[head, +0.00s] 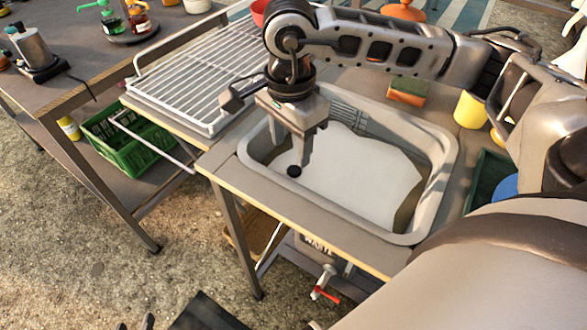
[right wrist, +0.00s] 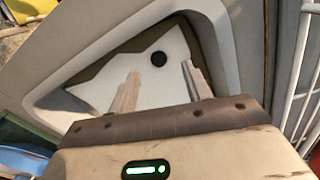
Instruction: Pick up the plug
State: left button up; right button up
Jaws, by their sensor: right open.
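The plug, a small round black piece (head: 294,171), shows against the white area in the grey sink (head: 437,190). In the right wrist view the plug (right wrist: 158,59) lies beyond the fingertips, in line with the gap between them. My right gripper (head: 289,153) points down into the sink. Its two fingers stand apart with nothing between them, and one fingertip is close to the plug in the head view. I cannot tell the exact height gap. Two small dark tips (head: 135,325) at the bottom edge appear to belong to my left gripper; most of it is cut off.
A wire drainer rack (head: 200,75) stands left of the sink. A sponge (head: 407,91), a yellow cup (head: 470,110) and a dark green tray (head: 488,178) are on its right. A green crate (head: 118,138) sits on the lower shelf. A red-handled tap (head: 326,292) is below.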

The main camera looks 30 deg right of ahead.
aim_at(295, 169)
jog(key=shift+f, duration=0.75)
jog(key=f, duration=0.4)
jog(key=shift+s+d+f, duration=0.1)
jog(key=shift+s+d, duration=0.1)
jog(key=shift+d, duration=0.15)
jog(key=shift+f, duration=0.6)
jog(key=c, duration=1.1)
